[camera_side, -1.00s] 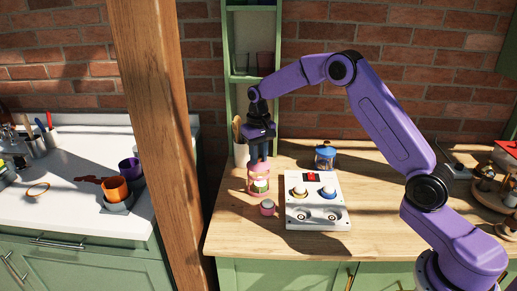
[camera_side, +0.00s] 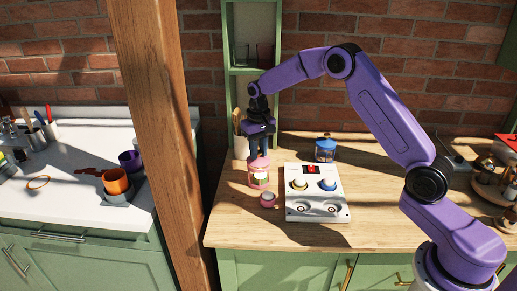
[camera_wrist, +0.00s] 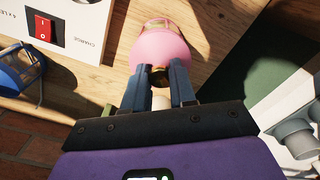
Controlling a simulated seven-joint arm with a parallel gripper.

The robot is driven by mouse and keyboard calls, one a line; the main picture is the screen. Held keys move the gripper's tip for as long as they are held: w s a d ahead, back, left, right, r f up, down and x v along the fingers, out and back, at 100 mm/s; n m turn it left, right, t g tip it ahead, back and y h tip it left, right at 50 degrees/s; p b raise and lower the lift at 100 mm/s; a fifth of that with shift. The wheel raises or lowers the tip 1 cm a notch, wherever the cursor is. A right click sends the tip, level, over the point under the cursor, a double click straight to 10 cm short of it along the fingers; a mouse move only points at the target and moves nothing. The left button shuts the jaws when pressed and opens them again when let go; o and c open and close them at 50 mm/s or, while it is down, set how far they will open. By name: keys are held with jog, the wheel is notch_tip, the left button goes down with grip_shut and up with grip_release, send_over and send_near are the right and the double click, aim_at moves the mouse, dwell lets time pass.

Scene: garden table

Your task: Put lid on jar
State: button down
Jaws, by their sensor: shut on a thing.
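The pink lid (camera_wrist: 160,46) is in my gripper (camera_wrist: 158,76), whose fingers are shut on its dark knob. In the side view, the lid (camera_side: 258,163) is on or just above the mouth of the see-through jar (camera_side: 259,180), roughly in line with it. I cannot tell whether the lid is fully seated. The jar stands upright on the wooden counter and has something green in or on it. In the wrist view, part of the jar (camera_wrist: 168,23) shows beyond the lid. My gripper (camera_side: 259,157) points down over the jar.
A small pink pot (camera_side: 267,200) stands just in front of the jar. A white panel box (camera_side: 317,208) with a red switch and knobs lies to the right. A blue-lidded jar (camera_side: 325,150) stands behind the box. A wooden post (camera_side: 165,140) rises to the left.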

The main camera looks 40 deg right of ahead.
jog(key=shift+f, duration=0.6)
jog(key=c, duration=0.8)
grip_release()
jog(key=shift+c, duration=0.2)
notch_tip(320, 180, up, 17)
jog(key=s+a+n, duration=0.3)
jog(key=s+a, duration=0.3)
jog(key=s, duration=0.3)
jog(key=s+a+n, duration=0.4)
jog(key=s+a, duration=0.1)
jog(key=s, duration=0.4)
jog(key=s+d+f+n, duration=0.1)
jog(key=s+f+n, duration=0.1)
jog(key=s, duration=0.6)
jog(key=s+d+f+n, duration=0.2)
jog(key=s+n, duration=0.1)
jog(key=s, duration=0.5)
jog(key=s+d+f+n, duration=0.2)
jog(key=s+f, duration=0.1)
jog(key=s, duration=0.5)
jog(key=shift+s+d+n, duration=0.2)
jog(key=shift+s+n, duration=0.1)
jog(key=shift+s, duration=0.05)
